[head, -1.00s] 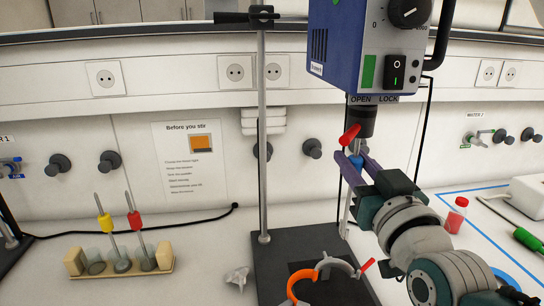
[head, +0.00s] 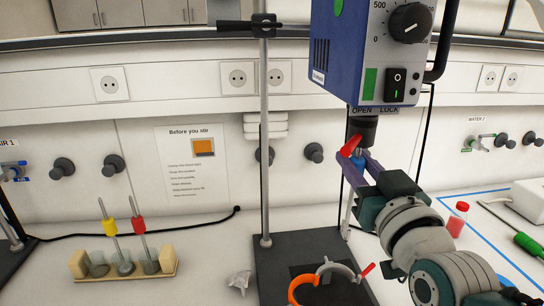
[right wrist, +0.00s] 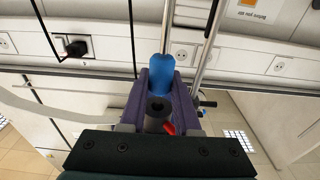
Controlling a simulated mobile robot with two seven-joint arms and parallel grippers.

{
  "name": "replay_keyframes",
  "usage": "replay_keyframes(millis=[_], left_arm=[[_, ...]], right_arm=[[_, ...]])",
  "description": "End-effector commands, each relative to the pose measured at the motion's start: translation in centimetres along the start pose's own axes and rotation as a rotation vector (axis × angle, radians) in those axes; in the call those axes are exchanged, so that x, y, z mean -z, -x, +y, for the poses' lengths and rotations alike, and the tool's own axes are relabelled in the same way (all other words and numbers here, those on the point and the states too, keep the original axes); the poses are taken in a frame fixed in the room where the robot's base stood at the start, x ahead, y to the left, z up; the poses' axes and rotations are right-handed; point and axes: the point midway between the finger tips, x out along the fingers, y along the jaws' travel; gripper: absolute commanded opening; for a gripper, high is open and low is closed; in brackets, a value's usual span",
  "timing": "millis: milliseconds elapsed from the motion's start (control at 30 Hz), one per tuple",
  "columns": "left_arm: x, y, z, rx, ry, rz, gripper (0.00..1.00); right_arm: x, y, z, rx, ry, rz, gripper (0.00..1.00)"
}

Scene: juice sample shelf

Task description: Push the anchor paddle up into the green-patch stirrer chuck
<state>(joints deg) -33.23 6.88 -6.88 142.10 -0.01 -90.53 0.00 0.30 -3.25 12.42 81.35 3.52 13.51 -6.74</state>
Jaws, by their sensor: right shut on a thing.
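The stirrer motor (head: 372,50) is a blue and grey box with a green patch (head: 368,82) on its front. Its dark chuck (head: 364,128) hangs below the OPEN/LOCK label, with a red lever (head: 350,146) at its left. My right gripper (head: 360,163) has its purple fingers shut on the blue collar of the paddle (head: 360,157), just under the chuck. The blue collar also shows between the fingertips in the right wrist view (right wrist: 160,73), with the chuck (right wrist: 157,106) nearer the camera. The paddle's lower end cannot be made out. My left gripper is out of view.
A stand rod (head: 264,150) rises from a dark base (head: 300,245). An orange and grey ring clamp (head: 318,280) with a red handle lies low over the base. A rack (head: 170,268) with yellow- and red-collared rods stands left. A red-filled bottle (head: 457,220) stands right.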

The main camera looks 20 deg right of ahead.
Motion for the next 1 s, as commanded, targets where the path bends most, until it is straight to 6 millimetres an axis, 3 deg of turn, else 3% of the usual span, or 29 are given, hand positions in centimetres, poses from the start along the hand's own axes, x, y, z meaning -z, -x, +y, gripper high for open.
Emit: replay_keyframes(millis=[67,100,400,733,1000], left_arm=[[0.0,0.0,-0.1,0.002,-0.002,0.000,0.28],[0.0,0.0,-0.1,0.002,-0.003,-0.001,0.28],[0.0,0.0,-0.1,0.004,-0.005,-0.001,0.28],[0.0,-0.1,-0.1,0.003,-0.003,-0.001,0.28],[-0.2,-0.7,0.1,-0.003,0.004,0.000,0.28]], right_arm=[[0.4,-0.1,0.0,0.000,-0.001,0.011,0.00],[0.4,-0.1,0.0,0.000,-0.001,0.011,0.33],[0.2,-0.1,0.0,0.000,0.000,0.007,0.66],[0.1,0.5,0.0,0.000,0.000,0.004,0.66],[-0.1,5.0,0.0,0.000,-0.001,0.003,0.66]])
